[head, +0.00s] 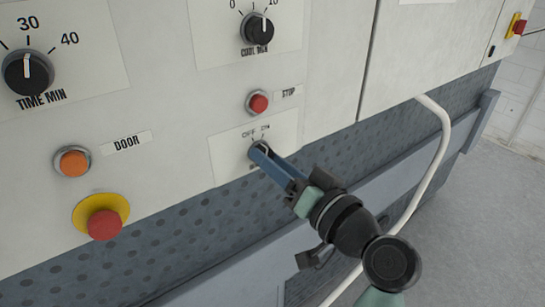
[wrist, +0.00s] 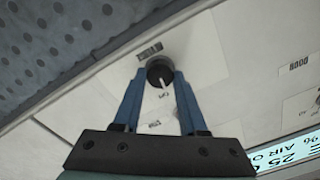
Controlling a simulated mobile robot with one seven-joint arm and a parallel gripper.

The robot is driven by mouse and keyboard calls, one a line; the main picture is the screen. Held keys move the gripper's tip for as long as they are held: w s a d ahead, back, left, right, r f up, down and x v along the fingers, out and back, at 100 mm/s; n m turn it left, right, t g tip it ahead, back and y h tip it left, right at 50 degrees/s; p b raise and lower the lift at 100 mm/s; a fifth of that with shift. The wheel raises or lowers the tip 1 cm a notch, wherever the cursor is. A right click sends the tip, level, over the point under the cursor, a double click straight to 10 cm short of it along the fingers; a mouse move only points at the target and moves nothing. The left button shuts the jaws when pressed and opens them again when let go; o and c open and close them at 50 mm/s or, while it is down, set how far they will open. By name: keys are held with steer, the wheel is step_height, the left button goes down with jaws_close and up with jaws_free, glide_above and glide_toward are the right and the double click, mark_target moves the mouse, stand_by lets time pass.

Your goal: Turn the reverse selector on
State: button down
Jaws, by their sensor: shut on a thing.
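The reverse selector is a small black round knob (wrist: 158,68) with a white pointer mark, on a pale label plate (head: 226,163) marked OFF and ON. In the head view, the plate is low on the machine's front, below the red STOP button, and my gripper hides most of the knob. My gripper (head: 260,151) reaches in from the lower right with its blue fingers at the knob. In the wrist view, the two fingers (wrist: 157,78) are shut on the knob, one on each side.
The red STOP button (head: 259,103) is just above the plate. An orange DOOR button (head: 73,162) and a red emergency button (head: 105,224) on yellow are to the left. Dials are above. A white hose (head: 440,135) hangs at right, with open floor (head: 480,215) beyond.

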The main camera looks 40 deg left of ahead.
steer(key=shift+m+p, duration=0.45)
steer(key=shift+m, duration=0.85)
steer(key=shift+c, duration=2.2)
jaws_free()
steer(key=b+v, duration=0.3)
steer(key=v, duration=1)
steer(key=shift+b, duration=0.3)
